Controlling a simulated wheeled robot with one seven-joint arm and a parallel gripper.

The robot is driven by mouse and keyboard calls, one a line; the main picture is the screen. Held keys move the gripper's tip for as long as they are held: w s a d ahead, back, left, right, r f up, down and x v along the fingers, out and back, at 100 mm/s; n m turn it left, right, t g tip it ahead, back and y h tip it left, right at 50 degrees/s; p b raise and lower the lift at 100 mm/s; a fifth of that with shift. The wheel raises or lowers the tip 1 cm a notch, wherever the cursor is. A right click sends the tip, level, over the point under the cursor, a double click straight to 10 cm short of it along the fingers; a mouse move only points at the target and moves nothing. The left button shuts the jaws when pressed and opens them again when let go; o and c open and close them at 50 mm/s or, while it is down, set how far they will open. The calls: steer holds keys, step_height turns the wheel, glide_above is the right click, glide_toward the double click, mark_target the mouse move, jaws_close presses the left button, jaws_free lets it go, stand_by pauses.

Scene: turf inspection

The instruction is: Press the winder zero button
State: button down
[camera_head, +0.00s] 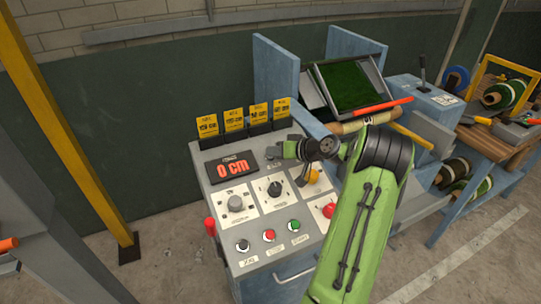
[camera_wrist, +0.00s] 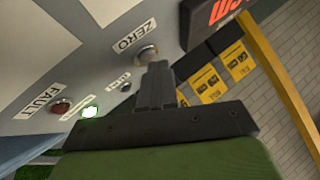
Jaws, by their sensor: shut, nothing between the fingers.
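The zero button (camera_wrist: 147,53) is a round silver button beside the "ZERO" label on the pale panel in the wrist view. My gripper (camera_wrist: 158,67) is shut and empty. Its fingertips overlap the button's lower edge in that view; I cannot tell whether they touch it. In the head view my gripper (camera_head: 273,153) is at the panel just right of the display (camera_head: 232,166), which reads "0 CM" in red. The button itself is hidden or too small to make out there.
A red "FAULT" lamp (camera_wrist: 60,106) and a lit green lamp (camera_wrist: 90,111) are nearby. The console (camera_head: 225,228) carries knobs and coloured buttons. Yellow cards (camera_head: 233,119) stand along its back edge. A yellow post (camera_head: 75,140) stands at the left.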

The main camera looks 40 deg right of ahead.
stand_by(0.3)
steer(key=shift+s+a+r+p, duration=0.1)
steer(key=shift+s+r+p, duration=0.1)
steer(key=shift+r, duration=0.2)
steer(key=shift+s+r+p, duration=0.1)
steer(key=shift+r+p, duration=0.1)
steer(key=shift+r, duration=0.2)
steer(key=r, duration=0.1)
steer(key=s+r+p, duration=0.1)
steer(key=r, duration=0.1)
steer(key=r+p, duration=0.1)
steer(key=shift+s+a+r, duration=0.25)
steer(key=shift+s+r, duration=0.1)
stand_by(0.5)
